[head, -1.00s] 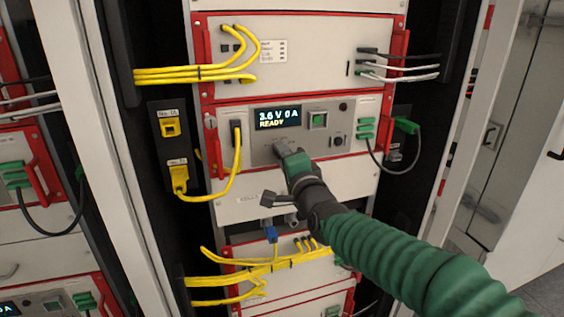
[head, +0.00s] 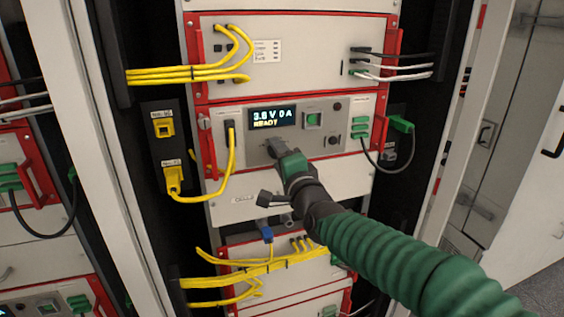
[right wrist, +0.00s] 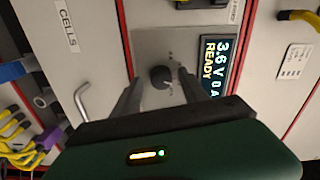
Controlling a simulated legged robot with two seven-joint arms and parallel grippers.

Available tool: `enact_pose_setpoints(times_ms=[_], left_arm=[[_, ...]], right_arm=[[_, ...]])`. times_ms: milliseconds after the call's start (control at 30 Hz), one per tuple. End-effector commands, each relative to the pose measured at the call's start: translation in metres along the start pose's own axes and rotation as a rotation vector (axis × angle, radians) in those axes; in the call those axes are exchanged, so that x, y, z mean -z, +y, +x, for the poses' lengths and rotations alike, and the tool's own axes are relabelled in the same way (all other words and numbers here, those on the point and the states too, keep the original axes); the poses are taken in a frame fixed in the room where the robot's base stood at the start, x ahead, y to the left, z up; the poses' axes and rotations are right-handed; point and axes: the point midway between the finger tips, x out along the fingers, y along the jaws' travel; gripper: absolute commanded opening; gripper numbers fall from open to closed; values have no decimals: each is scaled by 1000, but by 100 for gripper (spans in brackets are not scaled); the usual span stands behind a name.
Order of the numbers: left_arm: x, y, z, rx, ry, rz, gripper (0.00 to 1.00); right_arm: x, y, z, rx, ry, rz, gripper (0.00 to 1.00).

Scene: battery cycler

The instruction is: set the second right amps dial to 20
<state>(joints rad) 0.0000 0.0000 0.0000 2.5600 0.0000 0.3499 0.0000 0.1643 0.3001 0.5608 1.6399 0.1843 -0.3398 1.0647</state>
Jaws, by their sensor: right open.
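The cycler panel (head: 231,145) has a lit display (head: 272,117) reading 3.6 V, 0 A and READY. A black round dial (right wrist: 160,77) shows in the right wrist view, on the grey plate beside the display. My right gripper (head: 278,148) is open at the panel, below the display. In the right wrist view its two dark fingers stand on either side of the dial, with a visible gap to it. In the head view the gripper hides most of this dial. Another dark knob (head: 334,140) sits to its right, below the green button (head: 312,120). My left gripper is not in view.
A yellow cable (head: 232,160) plugs in left of the display, and a dark cable (head: 380,168) loops at the right. Red handles (head: 381,120) edge the unit. A bent metal hook (right wrist: 82,100) is near my gripper in the right wrist view.

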Motion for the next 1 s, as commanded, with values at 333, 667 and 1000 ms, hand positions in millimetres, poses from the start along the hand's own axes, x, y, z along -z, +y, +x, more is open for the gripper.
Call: enact_pose_setpoints(times_ms=[333, 667, 1000], left_arm=[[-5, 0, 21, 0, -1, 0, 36], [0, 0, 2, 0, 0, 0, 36], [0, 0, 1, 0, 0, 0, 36]], right_arm=[[2, 0, -70, 2, 7, -10, 51], [0, 0, -150, -2, -2, -5, 51], [1, 3, -166, -3, 0, 1, 51]])
